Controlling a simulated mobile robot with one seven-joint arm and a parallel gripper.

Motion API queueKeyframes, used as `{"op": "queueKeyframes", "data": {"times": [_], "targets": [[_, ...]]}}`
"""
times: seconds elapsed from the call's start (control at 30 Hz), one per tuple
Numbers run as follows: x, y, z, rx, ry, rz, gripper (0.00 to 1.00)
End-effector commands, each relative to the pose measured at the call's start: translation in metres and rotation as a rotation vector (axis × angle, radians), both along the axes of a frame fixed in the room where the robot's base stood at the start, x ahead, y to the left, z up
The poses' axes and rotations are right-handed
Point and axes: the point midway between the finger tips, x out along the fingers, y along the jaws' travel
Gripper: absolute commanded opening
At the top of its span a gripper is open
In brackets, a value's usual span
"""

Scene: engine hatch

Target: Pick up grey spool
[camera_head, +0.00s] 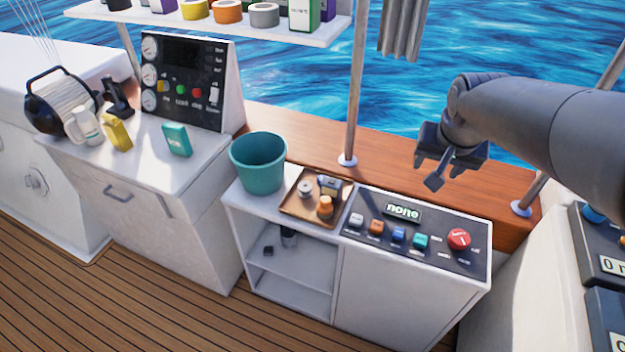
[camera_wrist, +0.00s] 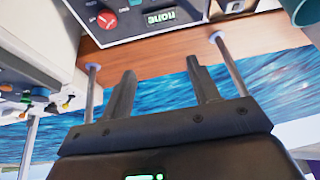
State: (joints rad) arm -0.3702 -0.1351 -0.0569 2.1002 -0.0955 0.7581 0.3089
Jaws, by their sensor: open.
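A grey roll (camera_head: 264,15) stands at the right end of a row of rolls on the high shelf, beside an orange roll (camera_head: 228,11) and a green box. A smaller pale grey spool-like piece (camera_head: 305,188) sits in the brown tray (camera_head: 291,206); I cannot tell which of the two is the grey spool. My gripper (camera_head: 436,176) hangs at the right, above the wooden ledge and button panel, well apart from both. In the wrist view its two fingers (camera_wrist: 160,70) are spread, with nothing between them.
The teal bucket (camera_head: 258,163) stands left of the tray. A button panel (camera_head: 415,233) lies right of it. A metal post (camera_head: 355,85) rises between shelf and gripper. An orange-topped item (camera_head: 324,206) shares the tray. Open water lies behind.

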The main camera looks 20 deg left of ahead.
Motion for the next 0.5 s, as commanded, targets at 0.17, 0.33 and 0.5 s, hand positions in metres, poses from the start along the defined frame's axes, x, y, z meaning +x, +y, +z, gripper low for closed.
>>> {"op": "queueKeyframes", "data": {"times": [0.17,0.33,0.5], "targets": [[0.043,0.061,-0.029,-0.006,0.018,0.028,0.55],[0.075,0.122,-0.064,-0.013,0.027,0.053,0.55],[0.095,0.189,-0.108,-0.024,0.031,0.082,0.55]]}}
